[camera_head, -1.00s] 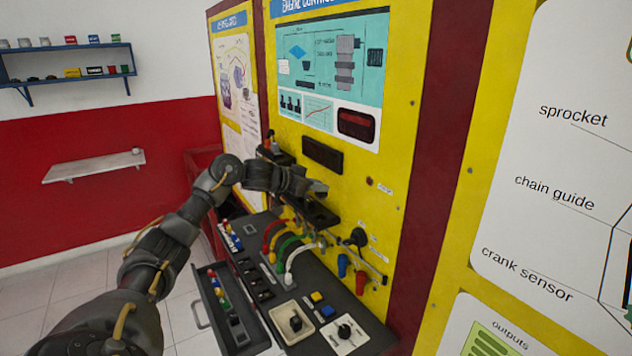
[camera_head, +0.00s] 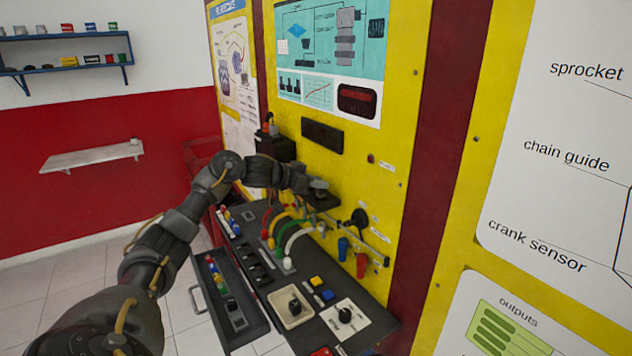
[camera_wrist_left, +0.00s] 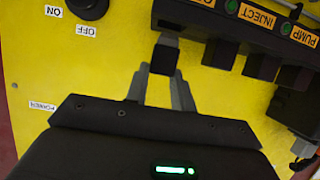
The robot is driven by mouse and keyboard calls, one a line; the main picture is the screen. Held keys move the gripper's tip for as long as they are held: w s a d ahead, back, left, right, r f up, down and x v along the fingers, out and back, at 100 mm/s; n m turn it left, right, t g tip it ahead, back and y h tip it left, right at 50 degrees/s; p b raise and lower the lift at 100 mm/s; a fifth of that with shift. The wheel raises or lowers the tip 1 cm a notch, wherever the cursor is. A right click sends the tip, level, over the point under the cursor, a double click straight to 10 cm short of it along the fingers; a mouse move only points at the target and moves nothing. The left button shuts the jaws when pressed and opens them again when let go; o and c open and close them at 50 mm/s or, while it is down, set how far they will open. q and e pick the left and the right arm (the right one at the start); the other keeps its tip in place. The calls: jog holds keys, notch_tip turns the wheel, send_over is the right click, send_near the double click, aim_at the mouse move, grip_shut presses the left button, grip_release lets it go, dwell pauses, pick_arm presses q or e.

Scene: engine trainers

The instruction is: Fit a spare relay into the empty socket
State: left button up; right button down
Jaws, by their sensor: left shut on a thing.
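My left gripper (camera_head: 319,187) reaches in from the left to the yellow panel, just over a dark ledge (camera_head: 325,203). In the left wrist view the gripper (camera_wrist_left: 164,80) is shut on a small black relay (camera_wrist_left: 164,58). The relay lies close to the left end of a black relay strip (camera_wrist_left: 190,14); I cannot tell if it touches. Other black relays (camera_wrist_left: 220,54) sit along the strip to the right. My right gripper is not in view.
Below the gripper are coloured hoses (camera_head: 290,232) and a sloping console with switches. An open drawer (camera_head: 236,318) with small parts juts out at its left. A black box (camera_head: 274,147) stands behind my forearm. A wall shelf (camera_head: 90,156) is far left.

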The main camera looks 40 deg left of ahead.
pick_arm(q)
jog(key=shift+f, duration=0.15)
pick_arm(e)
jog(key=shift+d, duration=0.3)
pick_arm(q)
jog(key=shift+p, duration=0.3)
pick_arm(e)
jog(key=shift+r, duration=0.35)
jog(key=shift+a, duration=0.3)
pick_arm(q)
jog(key=shift+f+b, duration=0.4)
jog(key=shift+f, duration=0.45)
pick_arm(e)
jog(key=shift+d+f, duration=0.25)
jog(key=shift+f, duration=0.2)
pick_arm(q)
jog(key=o, duration=0.7)
jog(key=shift+r+p+v, duration=0.2)
jog(key=shift+p+v, duration=0.15)
jog(key=shift+v, duration=0.9)
jog(key=shift+r+p+v, duration=0.2)
jog(key=shift+p+v, duration=0.15)
jog(key=shift+v, duration=0.95)
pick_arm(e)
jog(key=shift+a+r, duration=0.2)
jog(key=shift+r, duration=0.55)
